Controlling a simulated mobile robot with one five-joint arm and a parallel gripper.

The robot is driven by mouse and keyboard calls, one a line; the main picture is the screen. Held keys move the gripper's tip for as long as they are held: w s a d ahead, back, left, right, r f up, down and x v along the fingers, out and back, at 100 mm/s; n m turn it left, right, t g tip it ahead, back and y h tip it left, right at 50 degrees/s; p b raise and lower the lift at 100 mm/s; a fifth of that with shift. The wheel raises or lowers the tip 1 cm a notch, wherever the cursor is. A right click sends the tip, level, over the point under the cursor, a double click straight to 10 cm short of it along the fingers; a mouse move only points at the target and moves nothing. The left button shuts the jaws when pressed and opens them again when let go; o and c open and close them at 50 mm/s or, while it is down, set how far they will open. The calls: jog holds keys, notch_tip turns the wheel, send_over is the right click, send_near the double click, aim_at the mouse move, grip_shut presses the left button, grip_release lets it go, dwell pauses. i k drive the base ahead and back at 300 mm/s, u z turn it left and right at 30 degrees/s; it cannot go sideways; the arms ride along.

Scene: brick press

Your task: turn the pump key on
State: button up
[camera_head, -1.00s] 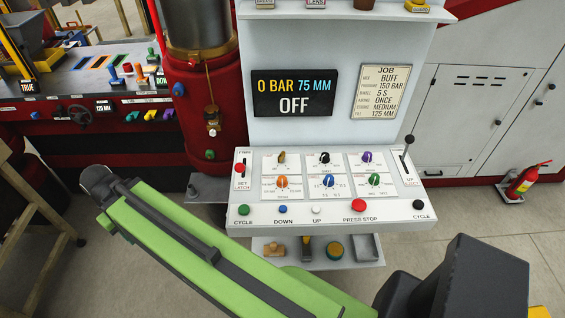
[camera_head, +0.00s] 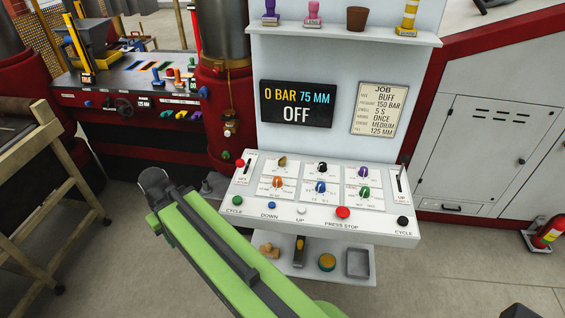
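The control panel (camera_head: 404,229) slopes out from the white console. A small brass-coloured knob that looks like a key (camera_head: 282,162) sits at its upper left; its label is too small to read, so I cannot be sure it is the pump key. The display (camera_head: 297,104) above reads 0 BAR, 75 MM, OFF. My green arm crosses the lower left and middle, in front of the panel's lower left side. My gripper's fingers do not show.
Other panel controls include an orange knob (camera_head: 277,182), a blue knob (camera_head: 320,187), a green knob (camera_head: 363,193) and a red press stop button (camera_head: 343,212). A low shelf (camera_head: 318,272) holds small items below. A fire extinguisher (camera_head: 548,232) stands at right on open floor.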

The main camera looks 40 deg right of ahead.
aim_at(281, 161)
jog(key=z, duration=0.1)
jog(key=i, duration=0.9)
jog(key=u, duration=0.1)
